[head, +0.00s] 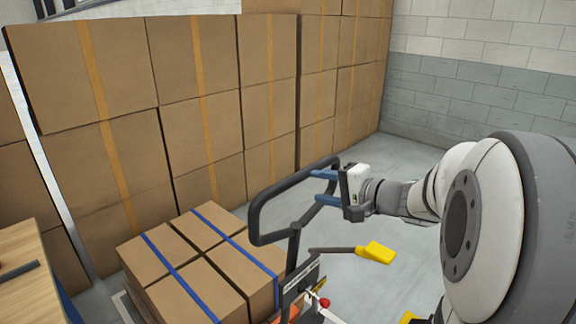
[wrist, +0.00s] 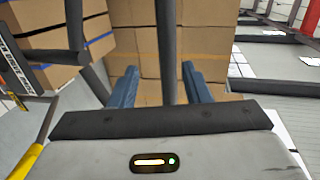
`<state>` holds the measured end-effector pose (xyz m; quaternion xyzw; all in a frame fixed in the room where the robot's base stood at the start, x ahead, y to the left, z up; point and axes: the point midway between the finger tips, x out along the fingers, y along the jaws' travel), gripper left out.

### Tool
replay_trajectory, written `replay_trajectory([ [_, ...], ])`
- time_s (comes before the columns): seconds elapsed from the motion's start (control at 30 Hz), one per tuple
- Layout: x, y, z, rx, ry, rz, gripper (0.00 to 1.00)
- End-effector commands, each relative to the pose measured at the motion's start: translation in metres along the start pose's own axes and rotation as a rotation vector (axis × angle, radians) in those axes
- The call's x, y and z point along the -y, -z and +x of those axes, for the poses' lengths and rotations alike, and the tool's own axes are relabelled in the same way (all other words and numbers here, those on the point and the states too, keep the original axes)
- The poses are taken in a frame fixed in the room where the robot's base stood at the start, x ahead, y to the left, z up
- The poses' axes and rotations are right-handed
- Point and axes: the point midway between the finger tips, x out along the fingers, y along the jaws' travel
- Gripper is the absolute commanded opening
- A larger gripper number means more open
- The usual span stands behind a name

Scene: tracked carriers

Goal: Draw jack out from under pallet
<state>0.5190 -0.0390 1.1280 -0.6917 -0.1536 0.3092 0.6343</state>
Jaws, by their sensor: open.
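The jack shows as a black looped handle (head: 257,215) on a dark upright mast with a red knob (head: 325,302). Its lower part is cut off by the frame and hidden by the load. The pallet (head: 122,304) shows only a small edge under brown cartons (head: 190,262) tied with blue straps. My gripper (head: 318,187) is open at the right side of the handle loop. In the wrist view, a dark handle bar (wrist: 165,35) runs between my gripper's blue fingers (wrist: 160,66). I cannot tell whether they touch it.
Tall stacked cartons (head: 200,100) form a wall behind the pallet. A yellow piece with a dark rod (head: 376,252) lies on the floor right of the jack. A wooden-topped table (head: 25,275) stands at the left. Grey floor (head: 365,215) is clear toward the back right.

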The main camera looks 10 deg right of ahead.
Motion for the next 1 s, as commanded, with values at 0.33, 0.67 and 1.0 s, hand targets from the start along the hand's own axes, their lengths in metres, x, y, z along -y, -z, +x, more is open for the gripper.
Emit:
replay_trajectory([
  [0.33, 0.007, 0.014, 0.029, -0.032, 0.037, 0.014, 0.43],
  [0.67, 0.007, 0.016, 0.071, -0.035, 0.036, 0.014, 0.43],
  [1.0, 0.007, 0.017, 0.074, -0.038, 0.037, 0.014, 0.43],
])
